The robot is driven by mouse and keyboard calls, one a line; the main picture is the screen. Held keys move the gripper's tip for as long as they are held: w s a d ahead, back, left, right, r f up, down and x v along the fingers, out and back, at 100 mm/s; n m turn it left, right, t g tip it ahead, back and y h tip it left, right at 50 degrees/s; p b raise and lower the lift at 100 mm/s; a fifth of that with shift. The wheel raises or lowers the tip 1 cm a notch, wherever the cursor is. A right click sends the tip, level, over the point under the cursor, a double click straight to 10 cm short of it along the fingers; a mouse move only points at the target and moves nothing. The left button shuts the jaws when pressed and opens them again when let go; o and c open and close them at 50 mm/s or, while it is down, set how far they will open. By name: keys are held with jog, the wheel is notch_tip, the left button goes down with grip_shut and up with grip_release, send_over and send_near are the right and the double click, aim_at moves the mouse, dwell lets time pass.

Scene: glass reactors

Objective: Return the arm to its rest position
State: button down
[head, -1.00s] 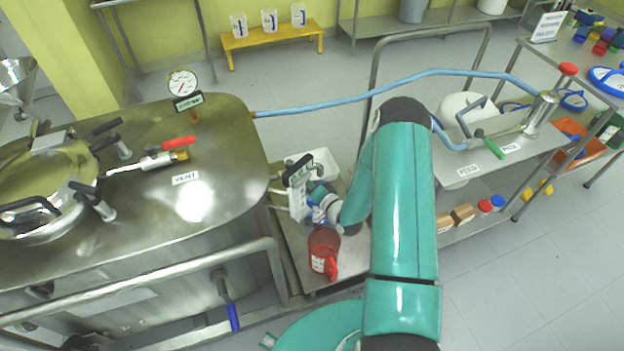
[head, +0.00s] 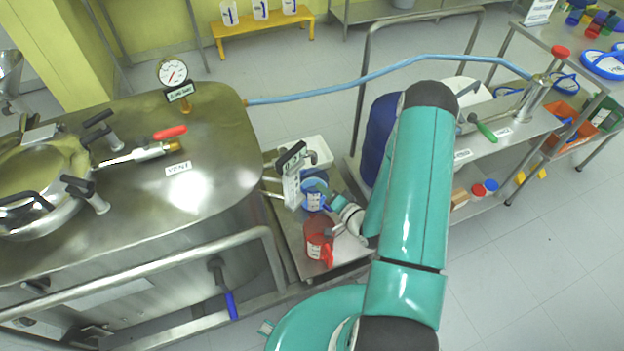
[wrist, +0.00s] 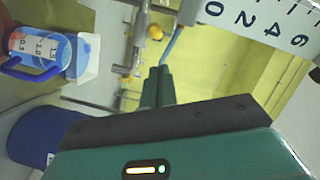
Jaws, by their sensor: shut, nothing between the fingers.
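My teal arm rises from my base in the head view, bends at a dark elbow and runs down behind itself to a grey-white wrist by the low cart. My gripper (wrist: 160,72) shows in the wrist view with its dark green fingers together and nothing between them. A blue measuring jug (head: 314,193) stands on the cart beside my wrist; it also shows at the left of the wrist view (wrist: 42,52). A red jug (head: 318,240) stands nearer on the cart, close to my wrist.
The steel reactor (head: 215,150) with its rail (head: 150,270) fills the left. A white level scale (wrist: 262,22) is close to my gripper. A dark blue drum (head: 381,135) stands behind my arm. A blue hose (head: 400,68) crosses to the right bench. The right floor is clear.

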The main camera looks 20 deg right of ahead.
jog(key=v, duration=0.2)
jog(key=shift+s+d, duration=0.1)
jog(key=shift+s, duration=0.2)
jog(key=w+d+r+n+g+h, duration=0.25)
jog(key=w+r+n+g, duration=0.2)
jog(key=w+r, duration=0.4)
jog(key=s+a+r+n+g+h, duration=0.1)
jog(key=s+r+h, duration=0.1)
jog(key=r, duration=0.6)
jog(key=s+a+r+n+g+h, duration=0.1)
jog(key=s+r+h, duration=0.1)
jog(key=r, duration=0.6)
jog(key=s+a+r+n+g, duration=0.1)
jog(key=s+a+r, duration=0.4)
jog(key=s, duration=0.5)
jog(key=s+a+r+n+g+y, duration=0.1)
jog(key=s+a+r+n+g, duration=0.1)
jog(key=s+a+r, duration=0.4)
jog(key=s+r+g, duration=0.1)
jog(key=s+r, duration=0.2)
jog(key=s, duration=0.2)
jog(key=shift+s+a, duration=0.2)
jog(key=shift+s, duration=0.1)
